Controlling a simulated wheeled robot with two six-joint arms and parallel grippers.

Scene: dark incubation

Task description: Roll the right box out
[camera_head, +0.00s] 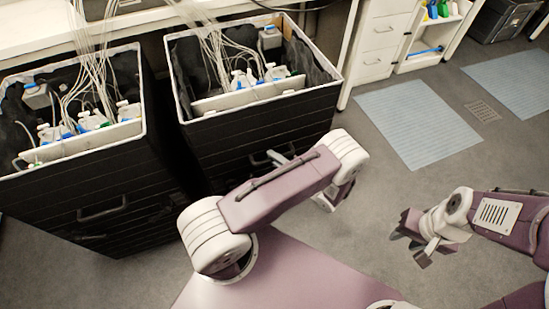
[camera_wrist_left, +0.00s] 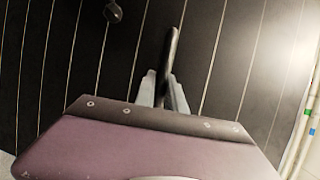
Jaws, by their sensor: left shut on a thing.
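The right box (camera_head: 258,118) is a tall black bin with pale stripes and a white rim, standing against the bench. Its front handle (camera_head: 262,159) is partly hidden behind my left arm. My left gripper (camera_head: 281,157) is at this handle. In the left wrist view the left gripper (camera_wrist_left: 164,92) has its two fingers on either side of the dark handle (camera_wrist_left: 172,52), shut on it. The striped box front (camera_wrist_left: 225,60) fills that view. My right gripper (camera_head: 408,243) hangs empty above the floor at the right, its fingers apart.
The left box (camera_head: 100,205), similar, stands close beside the right one. Both hold white bottles with thin tubes running up. A white drawer cabinet (camera_head: 378,45) stands to the right. Blue-grey mats (camera_head: 418,120) and a drain (camera_head: 482,111) lie on the otherwise open floor.

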